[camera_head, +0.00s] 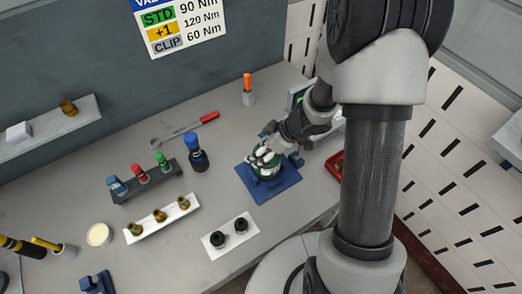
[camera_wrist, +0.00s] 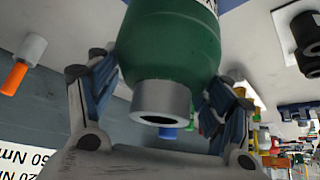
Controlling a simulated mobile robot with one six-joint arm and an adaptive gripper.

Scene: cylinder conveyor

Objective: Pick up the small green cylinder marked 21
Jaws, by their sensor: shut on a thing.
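The green cylinder (camera_wrist: 168,45) fills the upper middle of the wrist view, with a grey metal neck (camera_wrist: 160,100) towards the camera. My gripper (camera_wrist: 162,75) has a finger on each side of it and is shut on it. Part of a white label shows at the cylinder's upper right edge; I cannot read a number on it. In the head view my gripper (camera_head: 264,160) is over the blue mat (camera_head: 287,184), and the green cylinder (camera_head: 267,172) is mostly hidden under the fingers. I cannot tell whether it still touches the mat.
Left of the mat stand a blue-topped dark bottle (camera_head: 197,157), a dark rack (camera_head: 130,190) with small coloured cylinders and a white rack (camera_head: 150,228) with brass parts. A white block (camera_head: 220,244) with two black parts is in front. A red tray (camera_head: 335,166) is right.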

